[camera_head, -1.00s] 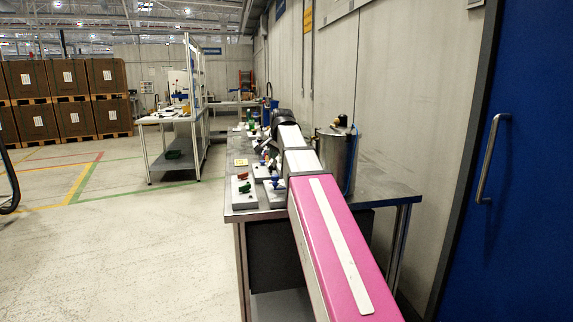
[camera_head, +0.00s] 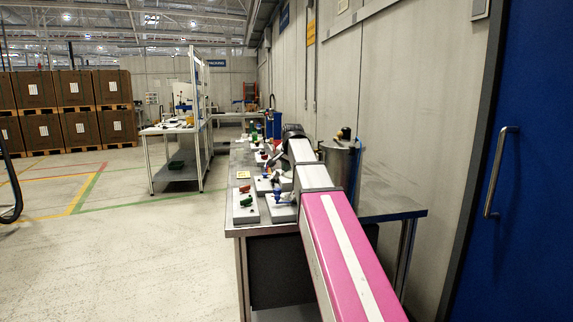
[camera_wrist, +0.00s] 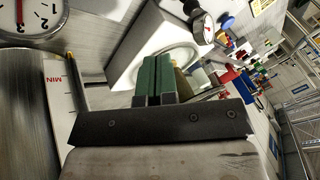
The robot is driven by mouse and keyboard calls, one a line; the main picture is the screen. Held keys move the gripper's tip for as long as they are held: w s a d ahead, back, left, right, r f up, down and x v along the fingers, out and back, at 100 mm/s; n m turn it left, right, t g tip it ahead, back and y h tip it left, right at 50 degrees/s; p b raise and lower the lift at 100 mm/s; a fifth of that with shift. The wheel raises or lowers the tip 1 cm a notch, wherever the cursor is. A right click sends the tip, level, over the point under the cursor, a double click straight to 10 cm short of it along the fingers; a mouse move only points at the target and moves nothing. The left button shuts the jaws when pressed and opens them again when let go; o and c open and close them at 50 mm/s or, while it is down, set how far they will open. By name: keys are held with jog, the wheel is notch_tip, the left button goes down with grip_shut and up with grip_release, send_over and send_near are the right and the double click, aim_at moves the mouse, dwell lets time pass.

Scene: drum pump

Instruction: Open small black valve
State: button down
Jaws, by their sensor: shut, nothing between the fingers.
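My gripper (camera_wrist: 154,64) shows in the wrist view as two green fingers closed together on a dark bar. It is empty. Its fingertips are in front of a white block with a pale round recess (camera_wrist: 180,57). A brass-coloured piece (camera_wrist: 183,84) is partly hidden behind the fingers. I cannot make out the small black valve for certain; the fingers may cover it. In the head view my pink and white arm reaches over the workbench (camera_head: 375,205), and the gripper itself is not visible there.
A dial gauge (camera_wrist: 30,14) and a scale marked MIN (camera_wrist: 62,92) are at the wrist view's left. A smaller gauge (camera_wrist: 203,27) is near the top. A steel vessel (camera_head: 340,163) stands right of my arm.

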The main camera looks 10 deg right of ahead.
aim_at(273, 182)
jog(key=w+f, duration=0.1)
jog(key=f, duration=0.1)
jog(key=w+a+f, duration=0.1)
jog(key=w+f, duration=0.1)
jog(key=w+a+f, duration=0.1)
jog(key=shift+w+f, duration=0.4)
jog(key=shift+w+a+f, duration=0.3)
jog(key=shift+w+a, duration=0.05)
jog(key=shift+a, duration=0.1)
